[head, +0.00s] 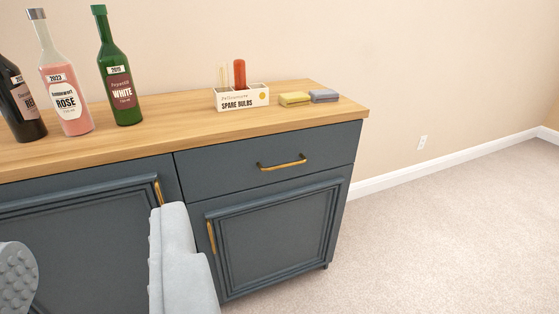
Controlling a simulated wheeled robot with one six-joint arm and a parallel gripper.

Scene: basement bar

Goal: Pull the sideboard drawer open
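The blue-grey sideboard (210,290) has a wooden top and stands against the wall. Its drawer (225,168) is at the upper right, above a cabinet door, and its front sits flush and closed. The brass drawer handle (281,163) is a horizontal bar, fully visible. My gripper (92,245) is at the lower left of the picture, in front of the left cabinet door. Its two grey fingers are wide apart with nothing seen between them. It is left of and lower than the drawer handle in the picture, not touching it. The left finger is partly cut off by the picture edge.
Several bottles, including a green one (118,85), stand on the top at left. Lower doors have vertical brass handles (211,237). Carpet (450,230) at right is clear.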

